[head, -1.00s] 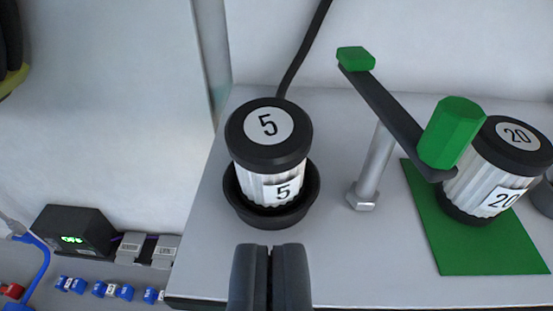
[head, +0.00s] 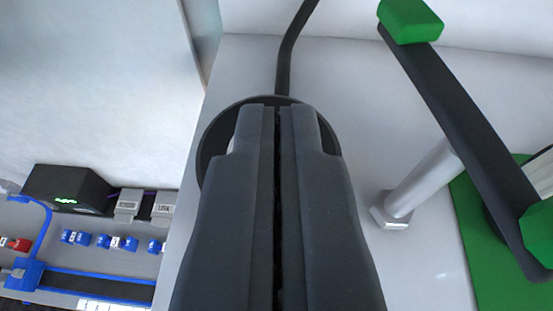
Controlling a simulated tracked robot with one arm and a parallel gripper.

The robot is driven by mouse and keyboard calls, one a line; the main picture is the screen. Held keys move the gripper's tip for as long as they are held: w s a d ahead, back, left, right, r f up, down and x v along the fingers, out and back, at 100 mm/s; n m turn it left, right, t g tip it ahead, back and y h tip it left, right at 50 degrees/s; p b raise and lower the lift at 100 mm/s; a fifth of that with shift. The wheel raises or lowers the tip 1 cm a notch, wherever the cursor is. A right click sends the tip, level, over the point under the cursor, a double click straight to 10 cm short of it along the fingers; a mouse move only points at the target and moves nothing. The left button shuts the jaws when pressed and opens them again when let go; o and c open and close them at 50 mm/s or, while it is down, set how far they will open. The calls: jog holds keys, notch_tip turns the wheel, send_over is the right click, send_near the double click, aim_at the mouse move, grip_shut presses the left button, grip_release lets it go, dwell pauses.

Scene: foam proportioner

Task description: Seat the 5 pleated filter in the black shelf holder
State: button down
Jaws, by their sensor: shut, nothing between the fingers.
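My gripper (head: 277,110) is shut and empty. It fills the middle of the view, over the place of the 5 filter and the black holder on the shelf. The 5 filter (head: 232,146) is almost wholly hidden behind my fingers, with only a small pale patch showing beside them. A black round edge (head: 208,150) shows around my fingertips. I cannot tell whether it is the filter's cap or the holder's rim, nor whether my fingers touch it. The number and the pleats are hidden.
A black lever arm (head: 460,115) with a green block (head: 411,19) and a green knob (head: 540,232) stands at right on a grey post (head: 425,178). A black cable (head: 288,55) runs behind. Left and below are a display box (head: 66,188) and small blue connectors.

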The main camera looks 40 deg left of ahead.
jog(key=shift+w+a+p, duration=0.5)
jog(key=shift+w+a, duration=0.25)
jog(key=shift+w, duration=0.15)
jog(key=shift+f, duration=0.1)
jog(key=shift+s+d, duration=0.1)
